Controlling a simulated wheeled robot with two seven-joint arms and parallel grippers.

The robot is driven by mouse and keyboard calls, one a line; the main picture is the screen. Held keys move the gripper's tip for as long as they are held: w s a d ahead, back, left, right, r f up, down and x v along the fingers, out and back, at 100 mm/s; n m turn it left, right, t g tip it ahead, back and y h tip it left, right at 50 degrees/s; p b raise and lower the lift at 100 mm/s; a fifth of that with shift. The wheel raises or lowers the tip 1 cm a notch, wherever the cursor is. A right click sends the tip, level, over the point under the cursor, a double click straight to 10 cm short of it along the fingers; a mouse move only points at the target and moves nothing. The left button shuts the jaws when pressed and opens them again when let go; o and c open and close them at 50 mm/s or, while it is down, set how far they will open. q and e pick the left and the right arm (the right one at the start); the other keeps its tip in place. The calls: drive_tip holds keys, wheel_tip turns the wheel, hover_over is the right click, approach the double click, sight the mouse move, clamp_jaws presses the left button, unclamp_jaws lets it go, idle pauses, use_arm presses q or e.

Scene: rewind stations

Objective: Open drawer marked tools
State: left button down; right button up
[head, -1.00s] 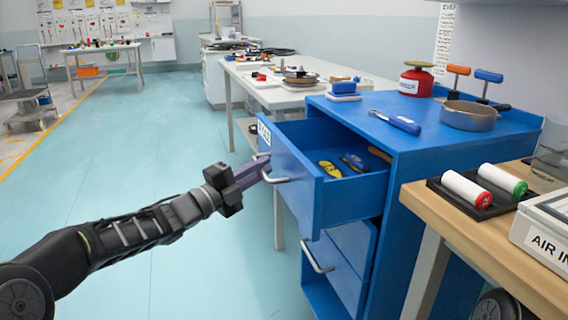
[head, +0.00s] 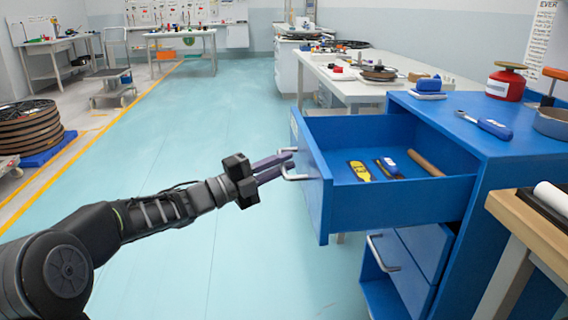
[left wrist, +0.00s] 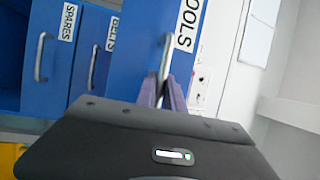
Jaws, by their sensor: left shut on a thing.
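The blue top drawer (head: 400,208) of the blue cabinet (head: 485,150) stands pulled well out. Its front carries a label that reads "OOLS" in the left wrist view (left wrist: 190,25), the first letter cut off by the frame. Its metal bar handle (head: 294,177) is on the outer face and also shows in the left wrist view (left wrist: 165,55). My left gripper (head: 288,163) is shut on this handle, with its purple fingers on either side of the bar. Inside the drawer lie a yellow-and-black tool (head: 360,171), a blue-and-dark tool (head: 390,167) and a brown rod (head: 427,163). My right gripper is out of view.
Below are shut drawers labelled BELTS (left wrist: 112,35) and SPARES (left wrist: 68,22). A wooden-topped bench (head: 530,225) is close at right.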

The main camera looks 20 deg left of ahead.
use_arm(q)
drive_tip(key=c, duration=1.5)
unclamp_jaws()
drive_tip(key=shift+o, duration=0.2)
drive_tip(key=b+v, duration=0.2)
drive_tip(key=v, duration=0.5)
drive_tip(key=shift+s+a, duration=0.25)
drive_tip(key=shift+f, duration=0.1)
